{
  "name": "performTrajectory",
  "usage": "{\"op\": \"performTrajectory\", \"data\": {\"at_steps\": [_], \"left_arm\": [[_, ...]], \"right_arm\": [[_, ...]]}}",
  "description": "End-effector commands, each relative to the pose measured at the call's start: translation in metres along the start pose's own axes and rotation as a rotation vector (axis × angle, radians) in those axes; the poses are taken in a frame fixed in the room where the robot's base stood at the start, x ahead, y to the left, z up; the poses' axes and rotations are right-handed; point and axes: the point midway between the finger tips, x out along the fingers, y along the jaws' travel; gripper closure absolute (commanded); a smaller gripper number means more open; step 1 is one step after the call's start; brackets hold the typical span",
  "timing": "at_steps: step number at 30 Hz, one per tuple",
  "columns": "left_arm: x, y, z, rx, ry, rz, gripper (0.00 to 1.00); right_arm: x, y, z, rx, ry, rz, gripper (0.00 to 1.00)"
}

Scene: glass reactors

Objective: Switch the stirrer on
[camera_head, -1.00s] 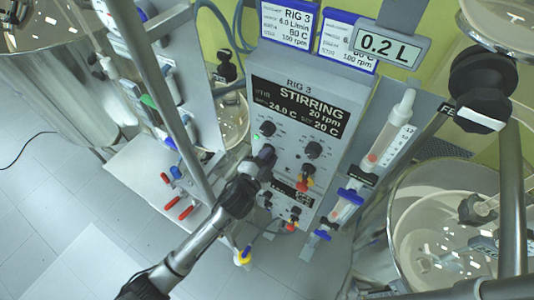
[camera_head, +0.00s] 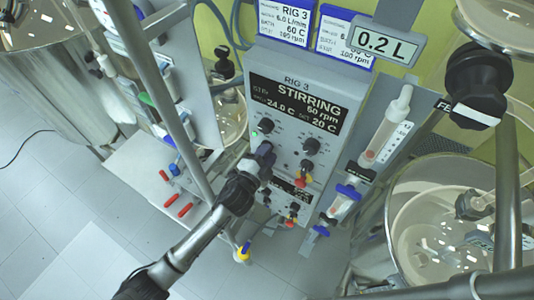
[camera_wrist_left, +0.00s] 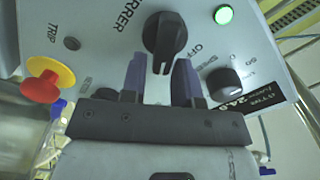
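The RIG 3 control box (camera_head: 290,165) stands in the middle of the head view, its display (camera_head: 300,104) reading STIRRING 50 rpm. The black stirrer knob (camera_wrist_left: 165,36) shows in the left wrist view, with a white pointer mark on its end facing my gripper. A round green lamp (camera_wrist_left: 224,14) is lit close to it. In the head view my left gripper (camera_head: 262,158) is against the box front and hides that knob. My right gripper is not in view.
A smaller knob (camera_wrist_left: 224,84) sits near the right finger. A red stop button on a yellow base (camera_wrist_left: 44,82) is at the left. A metal post (camera_head: 168,100) runs beside my left arm. A glass vessel (camera_head: 440,215) stands at the right.

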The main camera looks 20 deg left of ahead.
Motion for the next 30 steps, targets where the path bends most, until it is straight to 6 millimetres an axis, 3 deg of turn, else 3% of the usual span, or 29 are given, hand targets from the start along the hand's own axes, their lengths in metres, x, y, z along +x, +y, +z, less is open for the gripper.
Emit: {"op": "performTrajectory", "data": {"at_steps": [4,14,20,30], "left_arm": [[0.000,0.000,0.000,-0.001,0.000,0.000,0.57],[-0.004,0.000,0.001,-0.002,0.000,0.000,0.56],[-0.033,0.002,0.001,-0.002,0.000,0.001,0.56],[-0.099,0.002,0.001,-0.002,-0.001,0.001,0.56]], "right_arm": [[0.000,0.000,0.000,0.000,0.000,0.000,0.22],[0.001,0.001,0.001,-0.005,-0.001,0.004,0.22],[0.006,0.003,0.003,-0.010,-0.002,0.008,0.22],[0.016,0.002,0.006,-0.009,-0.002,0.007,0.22]]}}
